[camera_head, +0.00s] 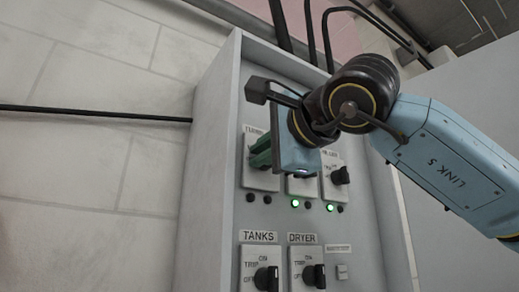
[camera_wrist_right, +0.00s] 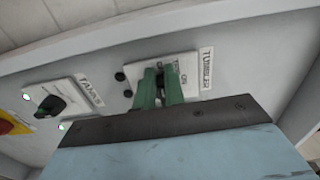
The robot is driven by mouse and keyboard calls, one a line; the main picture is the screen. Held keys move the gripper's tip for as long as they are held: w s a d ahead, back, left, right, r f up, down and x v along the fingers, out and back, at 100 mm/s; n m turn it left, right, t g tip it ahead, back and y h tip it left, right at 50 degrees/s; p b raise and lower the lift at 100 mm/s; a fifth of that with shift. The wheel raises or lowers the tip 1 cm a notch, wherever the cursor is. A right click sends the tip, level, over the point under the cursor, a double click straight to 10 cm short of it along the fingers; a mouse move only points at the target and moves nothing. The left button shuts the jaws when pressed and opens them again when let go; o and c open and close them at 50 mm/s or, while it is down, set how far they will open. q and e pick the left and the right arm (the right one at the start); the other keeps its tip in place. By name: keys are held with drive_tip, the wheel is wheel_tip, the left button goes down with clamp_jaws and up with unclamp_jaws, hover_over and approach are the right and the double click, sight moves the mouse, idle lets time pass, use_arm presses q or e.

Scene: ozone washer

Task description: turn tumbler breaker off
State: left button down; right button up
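The tumbler breaker plate (camera_head: 261,180) is at the upper left of the grey cabinet front, its label partly hidden. My right gripper (camera_head: 262,153) is at this plate, its green fingers over the switch. The wrist view shows the plate (camera_wrist_right: 187,66) beside the TUMBLER label (camera_wrist_right: 206,68). The two green fingertips (camera_wrist_right: 160,78) stand close together on either side of a dark knob, mostly hidden between them. I cannot tell whether they press on it or which way it points. The two small lamps below this plate (camera_head: 258,198) look dark. My left gripper is not in view.
Other breakers sit close by on the cabinet (camera_head: 215,140), with a right knob (camera_head: 340,175) and lit green lamps (camera_head: 295,203). The TANKS knob (camera_head: 267,278) and DRYER knob (camera_head: 314,276) are below. Black cables run above. A pale wall (camera_head: 90,120) is at left.

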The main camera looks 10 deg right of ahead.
drive_tip(key=o, duration=0.4)
drive_tip(key=shift+w+d+h, duration=0.25)
drive_tip(key=shift+d+h, duration=0.05)
drive_tip(key=shift+d, duration=0.1)
drive_tip(key=o, duration=0.3)
drive_tip(key=shift+w+d+f, duration=0.1)
drive_tip(key=shift+w+d, duration=0.05)
drive_tip(key=shift+d, duration=0.2)
drive_tip(key=b+v, duration=0.3)
drive_tip(key=v, duration=1)
drive_tip(key=shift+s+a+b, duration=0.1)
drive_tip(key=shift+s+b, duration=0.2)
